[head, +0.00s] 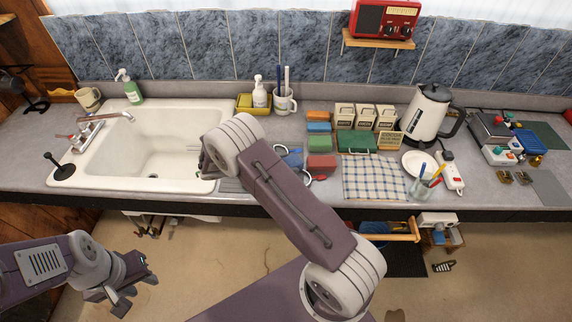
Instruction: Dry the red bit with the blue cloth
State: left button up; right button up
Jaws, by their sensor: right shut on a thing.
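My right gripper (206,164) is over the right side of the sink, mostly hidden behind its own wrist. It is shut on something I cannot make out. A crumpled blue cloth (291,157) lies on the counter right of the sink, partly covered by my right arm. Ring-shaped metal pieces lie beside it; one ring (306,177) is near the counter's front. I cannot make out a red bit for certain. My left gripper (138,284) is low at the left, over the floor in front of the counter, with its fingers apart and empty.
The white sink (180,125) has a faucet (118,117) at its left. Coloured blocks (319,142), small boxes, a checked cloth (372,178), a white plate (419,162), a kettle (428,114) and a pen cup (422,190) crowd the right counter. The floor is mostly clear.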

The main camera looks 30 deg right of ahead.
jog(key=shift+s+d+r+p, duration=0.1)
jog(key=shift+d+r+p, duration=0.1)
jog(key=shift+r+p, duration=0.6)
jog(key=shift+r, duration=0.7)
jog(key=shift+a, duration=0.1)
jog(key=s+a+r+p, duration=0.3)
jog(key=s+r+p, duration=0.3)
jog(key=shift+a+p, duration=0.35)
jog(key=shift+p, duration=0.05)
jog(key=shift+w, duration=0.1)
